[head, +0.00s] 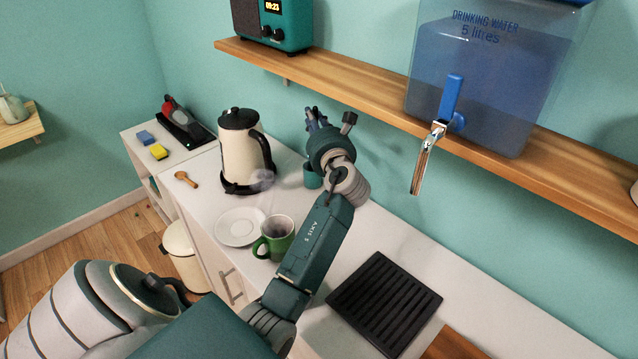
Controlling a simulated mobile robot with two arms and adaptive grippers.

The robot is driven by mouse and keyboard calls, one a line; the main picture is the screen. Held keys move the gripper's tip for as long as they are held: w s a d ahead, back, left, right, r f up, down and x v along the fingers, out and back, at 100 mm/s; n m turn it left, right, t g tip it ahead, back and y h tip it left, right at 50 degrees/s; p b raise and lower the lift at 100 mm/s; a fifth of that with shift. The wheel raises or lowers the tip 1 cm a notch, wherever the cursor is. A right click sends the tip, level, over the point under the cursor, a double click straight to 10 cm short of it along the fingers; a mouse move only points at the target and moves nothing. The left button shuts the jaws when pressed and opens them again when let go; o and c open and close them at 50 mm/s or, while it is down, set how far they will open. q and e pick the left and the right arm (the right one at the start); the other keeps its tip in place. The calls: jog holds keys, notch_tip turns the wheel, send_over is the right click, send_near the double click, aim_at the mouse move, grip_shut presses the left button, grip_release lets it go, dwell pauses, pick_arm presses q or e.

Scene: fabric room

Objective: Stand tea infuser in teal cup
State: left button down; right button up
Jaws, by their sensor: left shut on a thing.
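My left gripper (316,118) is at the back of the white counter, close to the wall, beyond the kettle's right side. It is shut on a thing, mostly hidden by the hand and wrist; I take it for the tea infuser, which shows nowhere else. A teal cup (312,176) stands on the counter behind my left wrist, its right part covered by the wrist. I cannot see into it. The gripper appears above and beyond the cup. My right gripper is not in view.
A green mug (276,240) and a white saucer (240,228) stand beside my left forearm. A cream kettle (240,150) is left of the cup. A black slatted rack (384,302) lies to the right. A water tank (490,75) with a tap overhangs from the wooden shelf (370,106).

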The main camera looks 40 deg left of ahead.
pick_arm(q)
jog(key=w+a+f+n+g+b, duration=0.1)
jog(key=w+a+f, duration=0.1)
jog(key=f, duration=1)
jog(key=shift+a+g+y, duration=0.3)
jog(key=shift+a+y, duration=0.1)
jog(key=shift+a, duration=0.1)
jog(key=shift+f, duration=0.15)
jog(key=c, duration=1.6)
grip_release()
jog(key=shift+c, duration=0.2)
